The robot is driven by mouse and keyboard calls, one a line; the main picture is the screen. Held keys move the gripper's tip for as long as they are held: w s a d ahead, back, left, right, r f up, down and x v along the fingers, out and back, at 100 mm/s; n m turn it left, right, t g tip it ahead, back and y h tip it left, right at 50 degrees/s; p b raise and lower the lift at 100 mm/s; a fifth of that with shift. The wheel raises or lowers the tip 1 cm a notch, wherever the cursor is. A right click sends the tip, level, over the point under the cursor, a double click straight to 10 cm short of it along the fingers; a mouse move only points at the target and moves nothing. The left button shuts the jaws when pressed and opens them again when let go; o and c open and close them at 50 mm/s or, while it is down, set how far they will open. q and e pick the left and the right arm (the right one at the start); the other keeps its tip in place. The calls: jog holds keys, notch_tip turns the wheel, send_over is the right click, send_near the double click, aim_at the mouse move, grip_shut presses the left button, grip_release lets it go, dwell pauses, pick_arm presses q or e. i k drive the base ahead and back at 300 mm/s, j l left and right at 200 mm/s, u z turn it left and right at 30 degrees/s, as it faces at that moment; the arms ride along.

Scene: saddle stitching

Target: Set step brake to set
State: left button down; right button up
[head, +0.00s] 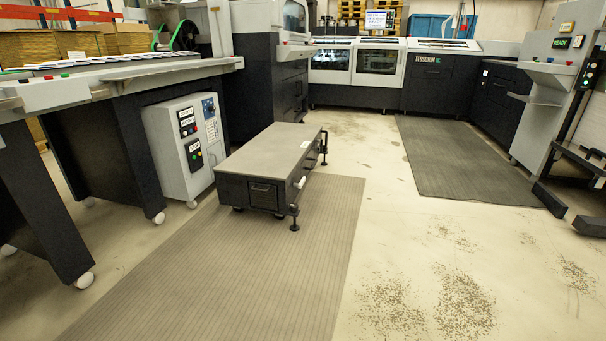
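The step (268,150) is a low dark box with a flat grey top, standing left of the picture's middle on a ribbed mat. A white-tipped lever or handle (300,183) sticks out from its right side. Black upright posts with round feet stand at its right corners, one at the near corner (294,218) and one at the far corner (324,148). I cannot tell which part is the brake or how it is set. Neither of my grippers is in view.
A grey control cabinet (183,150) with buttons stands left of the step, by a long machine table (110,75). More machines line the back. A second mat (465,160) lies at right. The floor (400,235) right of the step is open, with scattered dark specks.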

aim_at(302, 182)
jog(key=i+l, duration=0.15)
jog(key=i, duration=0.35)
jog(key=i+l, duration=0.2)
jog(key=i, duration=0.3)
jog(key=i+l+u, duration=0.1)
jog(key=i, duration=0.4)
jog(key=i+l, duration=0.25)
jog(key=i, duration=0.25)
jog(key=i+l+u, duration=0.1)
jog(key=i, duration=0.4)
jog(key=i+l, duration=0.35)
jog(key=i, duration=0.15)
